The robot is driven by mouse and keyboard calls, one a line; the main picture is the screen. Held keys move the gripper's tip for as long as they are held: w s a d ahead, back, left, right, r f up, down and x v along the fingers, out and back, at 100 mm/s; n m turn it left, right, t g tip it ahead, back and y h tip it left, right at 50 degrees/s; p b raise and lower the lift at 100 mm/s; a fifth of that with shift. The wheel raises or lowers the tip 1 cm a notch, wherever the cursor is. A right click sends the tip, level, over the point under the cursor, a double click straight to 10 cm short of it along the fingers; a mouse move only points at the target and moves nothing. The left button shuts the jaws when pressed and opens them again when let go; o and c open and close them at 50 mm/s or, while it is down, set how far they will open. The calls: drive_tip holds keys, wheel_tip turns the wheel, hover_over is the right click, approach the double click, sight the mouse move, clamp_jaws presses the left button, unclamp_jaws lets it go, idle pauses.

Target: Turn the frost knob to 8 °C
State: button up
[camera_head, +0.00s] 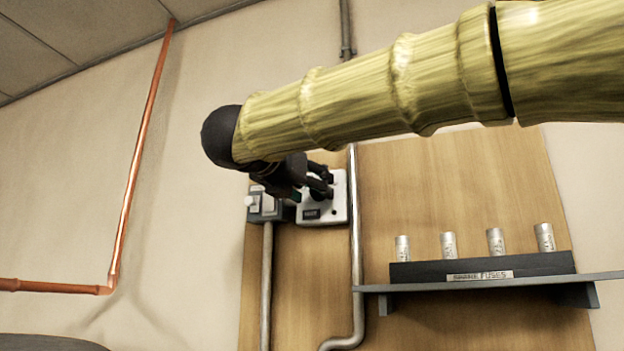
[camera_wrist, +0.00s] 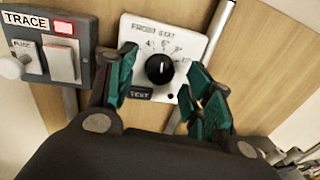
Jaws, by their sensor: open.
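The frost stat is a white box (camera_wrist: 188,44) on the wooden board, with a black round knob (camera_wrist: 159,69) at its middle. The knob's white pointer line points up, near the 6° mark. A 4 shows to the left of it, and the marks at the right are partly hidden. My gripper (camera_wrist: 158,82) is open, with its green-padded fingers on either side of the knob and apart from it. In the head view, my gripper (camera_head: 322,183) is in front of the white box (camera_head: 338,206), hiding much of it.
A grey box (camera_wrist: 88,30) labelled TRACE, with a fuse and a switch, stands just left of the stat. A metal conduit (camera_head: 354,265) runs down close at its right. A shelf (camera_head: 420,287) with spare fuses (camera_head: 496,241) is further right. A copper pipe (camera_head: 140,150) runs along the left wall.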

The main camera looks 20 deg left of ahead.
drive_tip(key=shift+w+d, duration=0.15)
drive_tip(key=shift+w, duration=0.35)
drive_tip(key=c, duration=1)
drive_tip(key=shift+c, duration=0.2)
